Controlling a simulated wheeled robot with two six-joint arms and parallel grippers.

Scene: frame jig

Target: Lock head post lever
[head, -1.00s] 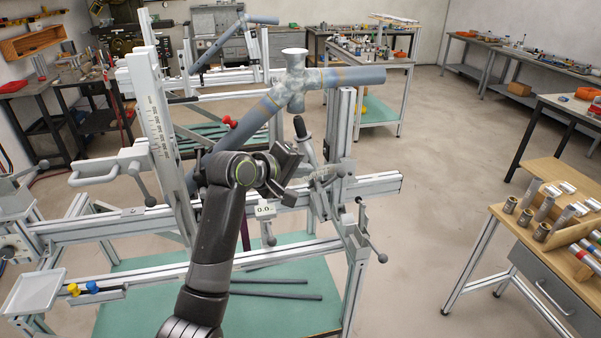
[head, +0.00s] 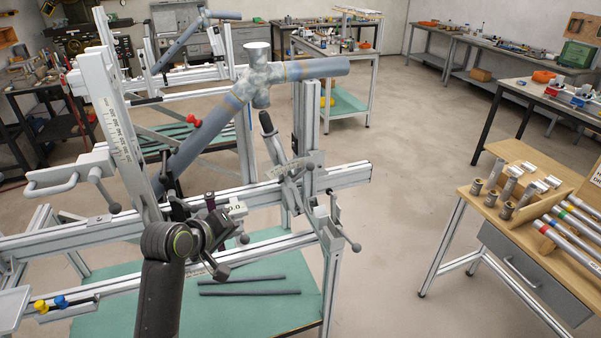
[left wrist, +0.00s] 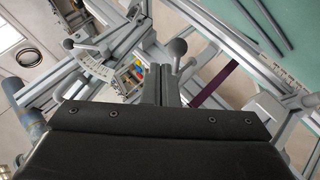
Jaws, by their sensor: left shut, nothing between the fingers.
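The jig's right upright (head: 307,120) stands beside the joined blue-grey frame tubes (head: 305,70). A black-handled lever (head: 268,125) leans up and left beside this upright, with metal clamp parts at its base. I cannot tell for sure which lever is the head post lever. My left gripper (head: 216,232) is low and left of the black handle, apart from it, in front of the jig's beam. In the left wrist view its fingers (left wrist: 160,85) are together and empty. A grey ball knob (left wrist: 178,47) shows just beyond the fingertips. My right gripper is out of view.
A ball-ended lever (head: 355,246) sticks out at the jig's right. Another clamp handle (head: 55,185) is at the left upright (head: 115,125). Loose tubes lie on the green lower shelf (head: 250,310). A wooden bench (head: 465,205) stands right, with clear floor between.

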